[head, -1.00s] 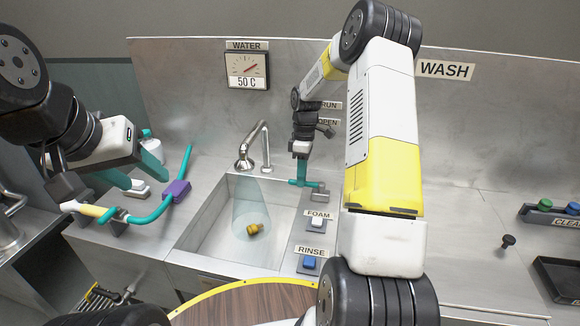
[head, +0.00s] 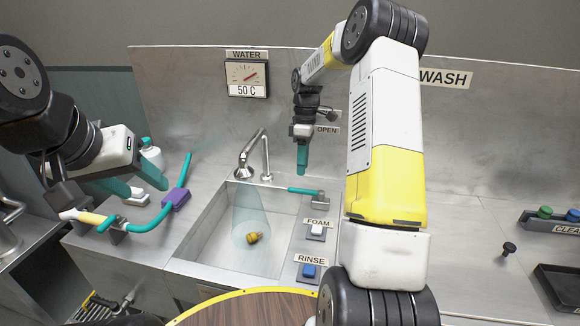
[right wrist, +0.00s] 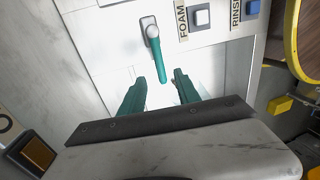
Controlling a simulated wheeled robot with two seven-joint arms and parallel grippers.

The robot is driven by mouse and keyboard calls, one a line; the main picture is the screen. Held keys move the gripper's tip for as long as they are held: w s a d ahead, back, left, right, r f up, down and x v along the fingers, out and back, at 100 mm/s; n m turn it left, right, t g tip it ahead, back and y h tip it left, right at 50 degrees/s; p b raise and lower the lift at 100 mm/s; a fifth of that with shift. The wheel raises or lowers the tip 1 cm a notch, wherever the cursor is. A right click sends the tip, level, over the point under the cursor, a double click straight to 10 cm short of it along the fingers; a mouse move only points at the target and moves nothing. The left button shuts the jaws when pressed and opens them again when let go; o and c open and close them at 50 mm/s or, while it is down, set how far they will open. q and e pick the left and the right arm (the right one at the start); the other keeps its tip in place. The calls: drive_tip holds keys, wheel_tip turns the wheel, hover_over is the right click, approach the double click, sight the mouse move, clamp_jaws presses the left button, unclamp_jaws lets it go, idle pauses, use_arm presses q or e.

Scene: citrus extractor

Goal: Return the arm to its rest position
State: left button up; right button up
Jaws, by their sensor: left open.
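My right gripper (head: 302,158) hangs in front of the back wall, above the tap lever (head: 305,191), apart from it. In the right wrist view its two teal fingers (right wrist: 160,77) are apart with nothing between them, and the lever's teal handle (right wrist: 159,62) lies beyond the tips. My right arm (head: 385,140) reaches up and over the right side of the head view. My left gripper (head: 130,182) is open and empty over the left counter, above a teal-and-yellow brush-like tool (head: 150,217).
The sink (head: 215,235) holds a small yellow-brown part (head: 251,238) under a pale water cone from the faucet (head: 243,172). FOAM (head: 316,230) and RINSE (head: 309,271) buttons sit right of it. A small dark knob-like piece (head: 508,249) lies on the right counter.

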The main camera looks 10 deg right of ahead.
drive_tip(key=shift+r, duration=0.25)
drive_tip(key=s+a+r+m+t, duration=0.2)
drive_tip(key=s+r, duration=0.3)
drive_tip(key=r, duration=0.2)
drive_tip(key=s+a+r+m+t, duration=0.1)
drive_tip(key=s+a+r+m, duration=0.15)
drive_tip(key=s+r, duration=0.35)
drive_tip(key=s+a+r+m+t, duration=0.1)
drive_tip(key=s+m, duration=0.3)
drive_tip(key=s, duration=0.4)
drive_tip(key=s+a+r+m+t+y, duration=0.1)
drive_tip(key=s+r+m+t, duration=0.3)
drive_tip(key=s, duration=0.5)
drive_tip(key=shift+a, duration=0.55)
drive_tip(key=shift+s, duration=0.1)
